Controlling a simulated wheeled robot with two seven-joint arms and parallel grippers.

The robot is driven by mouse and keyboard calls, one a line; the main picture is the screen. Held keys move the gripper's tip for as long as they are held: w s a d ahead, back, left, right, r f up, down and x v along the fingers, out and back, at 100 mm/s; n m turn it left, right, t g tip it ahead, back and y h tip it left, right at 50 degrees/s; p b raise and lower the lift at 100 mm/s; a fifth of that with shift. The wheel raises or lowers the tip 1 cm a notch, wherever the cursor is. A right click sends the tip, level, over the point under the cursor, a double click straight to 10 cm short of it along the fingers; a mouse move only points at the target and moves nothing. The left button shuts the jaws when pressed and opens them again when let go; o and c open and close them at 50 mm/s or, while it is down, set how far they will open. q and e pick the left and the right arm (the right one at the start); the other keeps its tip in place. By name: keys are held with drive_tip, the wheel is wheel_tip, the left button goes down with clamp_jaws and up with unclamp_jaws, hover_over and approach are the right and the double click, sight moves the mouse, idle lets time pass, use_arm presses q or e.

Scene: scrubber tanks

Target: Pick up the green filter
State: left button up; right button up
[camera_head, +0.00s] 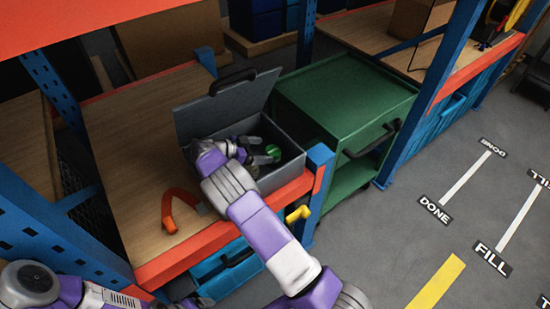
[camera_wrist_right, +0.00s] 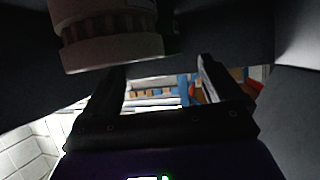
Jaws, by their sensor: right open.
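The green filter (camera_head: 273,151) shows as a small green round part inside an open grey toolbox (camera_head: 291,167) on the wooden shelf. My right gripper (camera_head: 259,150) reaches into the toolbox, its dark fingers open close beside the filter. I cannot tell whether they touch. In the right wrist view the two fingers of the gripper (camera_wrist_right: 162,70) stand apart with nothing visible between them. A ribbed cylindrical object (camera_wrist_right: 112,40), dim and without clear colour, hangs at the top left there. My left arm is at the bottom left; its gripper is not clear.
The toolbox lid (camera_head: 228,103) stands raised behind. An orange curved handle tool (camera_head: 170,208) lies on the wooden shelf (camera_head: 135,150). A green cart (camera_head: 345,95) stands right of the toolbox, beside a blue post (camera_head: 319,175). Floor at right is open.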

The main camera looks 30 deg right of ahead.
sight(272, 151)
drive_tip(key=x, duration=0.5)
drive_tip(key=shift+d+f, duration=0.3)
drive_tip(key=c, duration=1)
